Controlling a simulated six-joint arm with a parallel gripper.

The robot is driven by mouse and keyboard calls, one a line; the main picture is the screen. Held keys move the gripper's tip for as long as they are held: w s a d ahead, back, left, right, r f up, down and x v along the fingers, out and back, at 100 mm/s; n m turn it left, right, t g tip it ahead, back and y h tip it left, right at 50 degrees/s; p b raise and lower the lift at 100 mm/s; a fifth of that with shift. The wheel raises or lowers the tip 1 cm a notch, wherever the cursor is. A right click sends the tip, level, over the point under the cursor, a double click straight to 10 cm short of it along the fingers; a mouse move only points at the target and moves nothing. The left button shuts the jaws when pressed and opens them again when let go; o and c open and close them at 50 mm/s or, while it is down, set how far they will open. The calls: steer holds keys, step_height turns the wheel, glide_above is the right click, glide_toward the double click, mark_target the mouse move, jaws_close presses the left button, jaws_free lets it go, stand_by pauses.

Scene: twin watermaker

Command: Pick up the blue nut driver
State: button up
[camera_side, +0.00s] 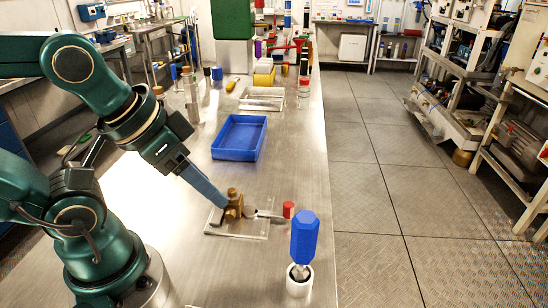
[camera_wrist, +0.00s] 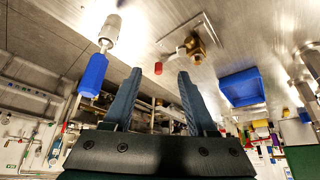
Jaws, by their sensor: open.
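The blue nut driver (camera_side: 304,238) stands handle up in a small white cup (camera_side: 299,284) at the front of the bench, near its right edge. In the wrist view the nut driver (camera_wrist: 93,75) and cup (camera_wrist: 110,28) show at upper left, apart from the fingers. My gripper (camera_wrist: 160,75) is open, with nothing between its fingers. In the side view its grey-blue fingers (camera_side: 207,187) reach down toward the brass valve, left of and behind the nut driver. Whether they touch the valve cannot be told from the side view.
The brass valve (camera_side: 235,203) sits on a clear plate (camera_side: 232,230) with a red-ended handle (camera_side: 288,209). A blue tray (camera_side: 238,138) lies behind it. Bottles and another tray stand farther back. Bare bench surrounds the cup's left side; the bench edge is close on its right.

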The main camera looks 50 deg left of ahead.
stand_by(0.3)
steer(key=shift+o, duration=1.4)
step_height(320, 180, up, 5)
steer(key=n+g, duration=0.3)
steer(key=g, duration=0.3)
glide_above(303, 244)
steer(key=w, duration=0.1)
steer(key=shift+w+a+f, duration=0.1)
steer(key=shift+a+f, duration=0.05)
steer(key=shift+a, duration=0.3)
steer(key=shift+f, duration=6.05)
